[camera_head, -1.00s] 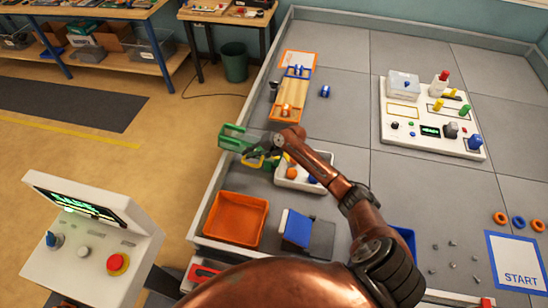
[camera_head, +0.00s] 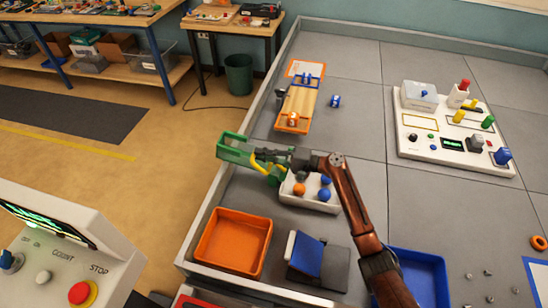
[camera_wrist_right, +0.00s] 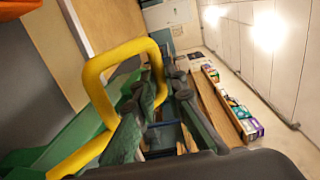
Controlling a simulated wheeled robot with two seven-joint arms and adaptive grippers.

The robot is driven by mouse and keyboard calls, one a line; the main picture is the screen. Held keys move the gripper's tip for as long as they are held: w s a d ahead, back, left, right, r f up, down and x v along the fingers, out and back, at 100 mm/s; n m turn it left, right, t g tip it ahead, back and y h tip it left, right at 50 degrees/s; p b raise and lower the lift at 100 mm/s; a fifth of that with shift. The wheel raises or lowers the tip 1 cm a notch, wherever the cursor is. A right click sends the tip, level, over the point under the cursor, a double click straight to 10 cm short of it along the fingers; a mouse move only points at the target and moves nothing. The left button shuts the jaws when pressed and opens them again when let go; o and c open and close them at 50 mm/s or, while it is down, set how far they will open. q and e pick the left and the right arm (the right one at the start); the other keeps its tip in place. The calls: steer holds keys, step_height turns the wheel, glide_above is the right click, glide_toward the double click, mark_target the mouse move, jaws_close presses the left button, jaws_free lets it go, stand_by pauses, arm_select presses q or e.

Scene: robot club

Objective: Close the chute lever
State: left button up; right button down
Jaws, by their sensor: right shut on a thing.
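The green chute (camera_head: 234,147) is mounted at the left wall of the grey table. Its yellow lever (camera_head: 262,166) is a bent bar beside the chute, partly hidden by my right gripper (camera_head: 268,156). In the right wrist view the lever is a large yellow loop (camera_wrist_right: 92,82) next to the green chute side (camera_wrist_right: 72,143). There the dark fingers of my right gripper (camera_wrist_right: 150,98) are shut on the loop's right-hand bar. My right arm reaches in from the bottom right. My left gripper is not in view.
A white tray with orange and blue balls (camera_head: 318,203) sits close to the right of the gripper. An orange tray (camera_head: 233,241), a blue ramp block (camera_head: 304,254) and a blue bin (camera_head: 420,262) lie nearer. A wooden track (camera_head: 298,104) stands behind.

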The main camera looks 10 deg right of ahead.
steer(key=shift+d+r+t, duration=0.25)
steer(key=shift+r+t, duration=0.05)
steer(key=shift+r, duration=0.05)
steer(key=c, duration=2)
jaws_free()
steer(key=shift+o, duration=0.2)
steer(key=shift+s+f, duration=0.1)
steer(key=v, duration=1.2)
